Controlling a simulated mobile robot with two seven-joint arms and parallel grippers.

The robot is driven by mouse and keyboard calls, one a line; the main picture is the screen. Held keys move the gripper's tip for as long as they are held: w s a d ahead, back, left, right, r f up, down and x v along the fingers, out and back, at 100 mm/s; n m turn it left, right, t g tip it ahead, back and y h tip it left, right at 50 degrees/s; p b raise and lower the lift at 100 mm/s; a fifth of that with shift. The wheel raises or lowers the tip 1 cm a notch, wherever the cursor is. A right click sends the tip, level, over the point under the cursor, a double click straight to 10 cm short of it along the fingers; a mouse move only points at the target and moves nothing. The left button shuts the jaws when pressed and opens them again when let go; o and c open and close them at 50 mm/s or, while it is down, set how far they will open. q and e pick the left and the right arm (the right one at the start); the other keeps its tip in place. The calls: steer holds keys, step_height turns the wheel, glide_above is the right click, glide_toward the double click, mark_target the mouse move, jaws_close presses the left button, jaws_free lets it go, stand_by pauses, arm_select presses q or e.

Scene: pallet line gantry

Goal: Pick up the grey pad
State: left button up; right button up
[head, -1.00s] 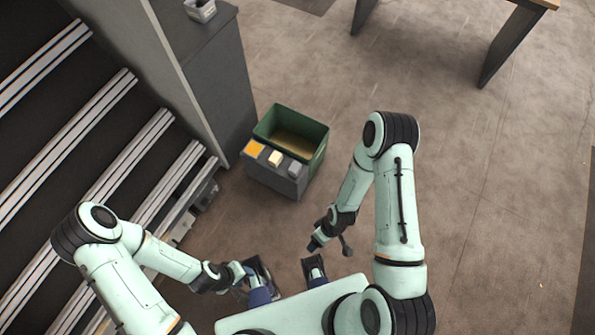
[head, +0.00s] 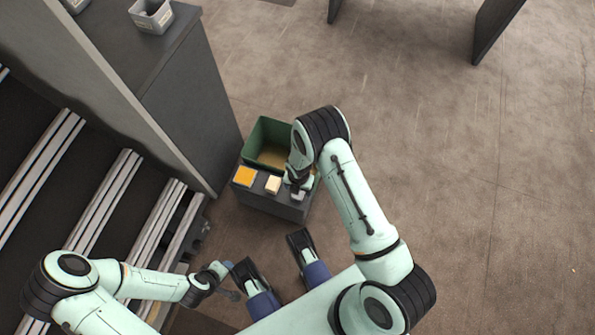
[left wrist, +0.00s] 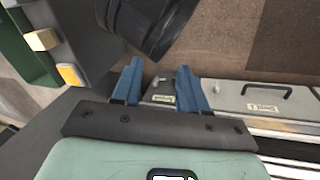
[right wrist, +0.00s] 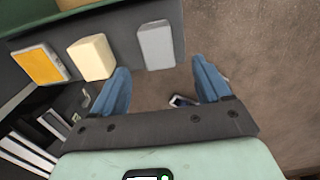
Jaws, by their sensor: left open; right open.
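The grey pad (right wrist: 156,45) lies flat on the dark top of a low stand, at the right end of a row, in the right wrist view. My right gripper (right wrist: 161,68) is open. Its blue fingers are spread to either side below the pad in that view, with nothing between them. In the head view my right wrist hangs over the stand and partly covers the pad. My left gripper (left wrist: 160,68) is open and empty, low at the left in the head view, away from the pad.
A cream block (right wrist: 92,57) and an orange pad (right wrist: 40,65) sit left of the grey pad. An open green bin (head: 262,135) stands right behind the stand. A tall grey cabinet (head: 190,100) is to the left. Floor at right is clear.

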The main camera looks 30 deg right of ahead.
steer(key=f, duration=0.2)
steer(key=f+b, duration=0.1)
steer(key=f, duration=0.1)
steer(key=f+b, duration=0.1)
steer(key=f, duration=0.1)
steer(key=shift+w+d+f, duration=0.15)
steer(key=shift+w, duration=0.1)
steer(key=shift+f, duration=0.5)
arm_select(q)
steer(key=shift+t+y, duration=0.4)
steer(key=shift+t, duration=0.2)
steer(key=w, duration=0.1)
steer(key=w+a+f, duration=0.2)
steer(key=w, duration=0.1)
steer(key=shift+f, duration=0.25)
arm_select(e)
steer(key=c, duration=1.1)
